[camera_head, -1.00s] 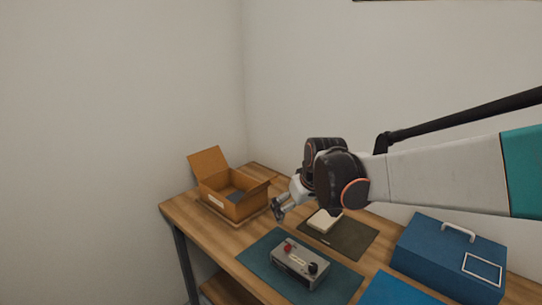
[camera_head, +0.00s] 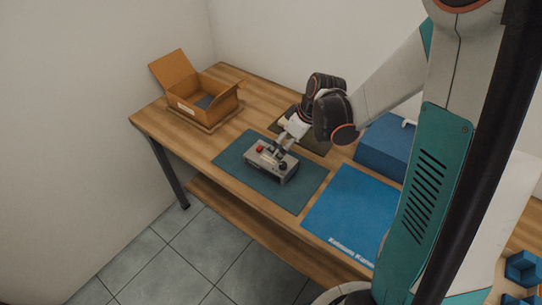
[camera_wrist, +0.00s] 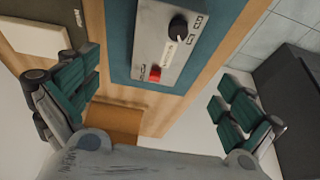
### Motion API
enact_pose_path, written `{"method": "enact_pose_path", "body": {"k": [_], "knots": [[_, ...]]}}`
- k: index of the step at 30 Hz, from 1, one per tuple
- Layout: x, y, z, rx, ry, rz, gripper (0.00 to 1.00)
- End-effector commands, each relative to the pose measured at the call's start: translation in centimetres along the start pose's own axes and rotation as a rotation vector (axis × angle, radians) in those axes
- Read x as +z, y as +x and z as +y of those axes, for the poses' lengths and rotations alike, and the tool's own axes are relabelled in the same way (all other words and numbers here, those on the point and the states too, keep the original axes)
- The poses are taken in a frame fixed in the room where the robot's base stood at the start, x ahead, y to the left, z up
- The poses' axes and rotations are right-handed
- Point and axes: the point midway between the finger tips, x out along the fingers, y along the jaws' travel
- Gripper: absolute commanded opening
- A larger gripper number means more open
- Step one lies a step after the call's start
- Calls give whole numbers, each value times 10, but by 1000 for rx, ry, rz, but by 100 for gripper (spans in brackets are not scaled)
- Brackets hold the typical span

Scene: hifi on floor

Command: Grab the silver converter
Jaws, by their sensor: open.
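The silver converter (camera_head: 264,164) is a grey box with a red button and a black knob on top. It lies on a dark teal mat (camera_head: 233,154) on the wooden table. In the wrist view the converter (camera_wrist: 150,40) shows at the top middle, with its knob and red button facing me. My gripper (camera_head: 281,149) is above the converter's back side, pointing down. In the wrist view my gripper (camera_wrist: 160,98) has its two fingers wide apart with nothing between them. In the head view the gripper partly covers the converter's back edge.
An open cardboard box (camera_head: 200,100) stands at the table's far left. A blue mat (camera_head: 345,210) lies right of the converter, and a blue case (camera_head: 383,147) stands behind it. A pale block (camera_wrist: 35,38) on a dark mat shows in the wrist view.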

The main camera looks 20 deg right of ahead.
Motion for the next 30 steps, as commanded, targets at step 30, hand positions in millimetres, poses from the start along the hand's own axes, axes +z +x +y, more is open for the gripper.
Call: {"method": "enact_pose_path", "body": {"k": [30], "knots": [[-8,127,-4,1,2,0,100]]}}
